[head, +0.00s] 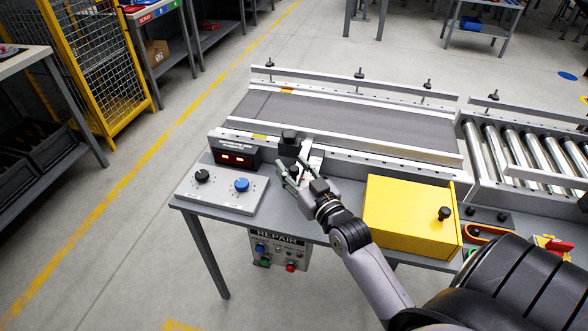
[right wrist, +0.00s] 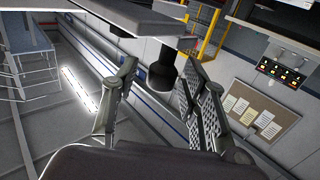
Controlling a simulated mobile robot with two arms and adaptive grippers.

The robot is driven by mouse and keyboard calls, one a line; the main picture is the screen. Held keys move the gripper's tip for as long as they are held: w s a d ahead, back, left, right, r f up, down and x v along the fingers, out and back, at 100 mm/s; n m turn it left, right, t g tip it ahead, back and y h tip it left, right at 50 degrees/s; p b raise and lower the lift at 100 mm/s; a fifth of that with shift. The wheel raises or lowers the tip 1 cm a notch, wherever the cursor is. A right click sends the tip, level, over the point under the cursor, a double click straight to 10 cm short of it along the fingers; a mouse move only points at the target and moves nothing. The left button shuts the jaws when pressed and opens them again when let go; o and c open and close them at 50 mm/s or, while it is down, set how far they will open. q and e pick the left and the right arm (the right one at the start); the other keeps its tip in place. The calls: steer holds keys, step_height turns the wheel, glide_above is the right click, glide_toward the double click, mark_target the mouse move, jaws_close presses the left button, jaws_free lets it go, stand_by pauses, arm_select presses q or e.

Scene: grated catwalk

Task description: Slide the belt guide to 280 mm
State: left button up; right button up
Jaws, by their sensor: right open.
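The belt guide (head: 345,138) is a long pale rail along the near side of the dark conveyor belt (head: 350,120). A black handle (head: 289,137) stands at its near side, beside a pale bracket (head: 313,155). My right gripper (head: 293,172) is just in front of the handle in the head view. In the right wrist view my right gripper (right wrist: 160,98) has its fingers spread, with a black round knob (right wrist: 162,72) showing between and beyond them. I cannot tell whether either finger touches it. A black display (head: 236,158) shows red digits too small to read. My left gripper is not in view.
A panel with a black knob (head: 202,176) and a blue knob (head: 241,185) lies left of my gripper. A yellow box (head: 410,214) stands to the right, close to my forearm. A roller conveyor (head: 520,150) continues at right. A yellow cage (head: 95,60) stands at the back left.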

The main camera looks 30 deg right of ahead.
jaws_close()
stand_by(0.5)
stand_by(0.3)
